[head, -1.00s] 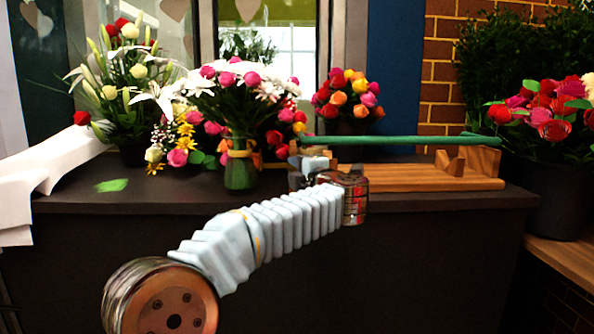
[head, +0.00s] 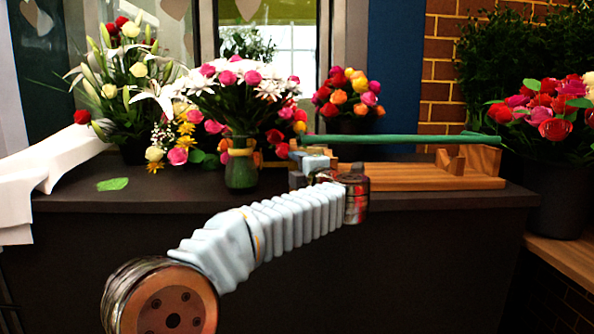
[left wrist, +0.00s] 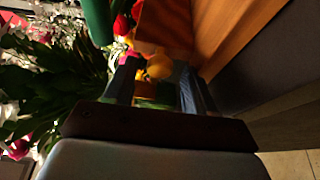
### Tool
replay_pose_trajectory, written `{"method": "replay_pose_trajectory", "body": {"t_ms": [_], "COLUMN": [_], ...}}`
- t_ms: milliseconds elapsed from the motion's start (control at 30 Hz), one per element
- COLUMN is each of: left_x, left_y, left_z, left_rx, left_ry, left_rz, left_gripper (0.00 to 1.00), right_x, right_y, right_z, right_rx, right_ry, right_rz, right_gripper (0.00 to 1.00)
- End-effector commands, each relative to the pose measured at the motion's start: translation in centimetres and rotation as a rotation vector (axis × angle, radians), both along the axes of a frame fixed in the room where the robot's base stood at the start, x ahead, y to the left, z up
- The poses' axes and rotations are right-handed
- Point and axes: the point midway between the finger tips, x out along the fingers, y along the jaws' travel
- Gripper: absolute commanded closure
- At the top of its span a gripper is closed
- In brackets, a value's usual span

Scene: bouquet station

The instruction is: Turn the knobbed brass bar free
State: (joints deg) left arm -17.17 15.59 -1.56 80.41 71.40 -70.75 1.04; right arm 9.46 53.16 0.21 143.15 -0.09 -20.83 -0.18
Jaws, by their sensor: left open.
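My left gripper (head: 310,164) is at the left end of the wooden stand (head: 430,178), with its fingers pointing away from the head camera. In the left wrist view its two fingers (left wrist: 158,88) are apart. A small round yellow-orange piece (left wrist: 158,67) shows between or beyond the fingertips. I cannot tell whether it is the brass bar's knob or a flower, and contact is unclear. No brass bar is clearly visible in the head view; my gripper may hide it. A long green bar (head: 400,139) lies level above the stand; it also shows in the left wrist view (left wrist: 98,20).
A green glass vase (head: 241,176) of flowers stands left of my gripper. More flowers stand behind, and a dark pot (head: 560,200) of roses is at right. A leaf (head: 112,184) lies on the dark counter (head: 170,200). A white angular object (head: 45,170) is at far left.

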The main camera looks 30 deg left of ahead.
Motion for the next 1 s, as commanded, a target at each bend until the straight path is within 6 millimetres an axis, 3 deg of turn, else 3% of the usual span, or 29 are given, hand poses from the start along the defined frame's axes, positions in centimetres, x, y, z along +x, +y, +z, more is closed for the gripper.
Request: {"method": "replay_pose_trajectory", "body": {"t_ms": [600, 1000], "left_x": [-7.2, -7.9], "left_y": [-10.0, -10.9], "left_z": [0.0, 0.0], "left_rx": [-0.001, 0.000], "left_ry": [-0.001, 0.000], "left_rz": [-0.003, 0.000], "left_gripper": [0.45, 0.45], "right_x": [0.1, 0.2], "right_y": [-0.4, -0.4], "right_z": [-1.2, -1.2], "right_rx": [-0.005, -0.005], "right_ry": [-0.003, -0.003], "right_rz": [-0.007, -0.007], "right_gripper": [0.57, 0.57]}}
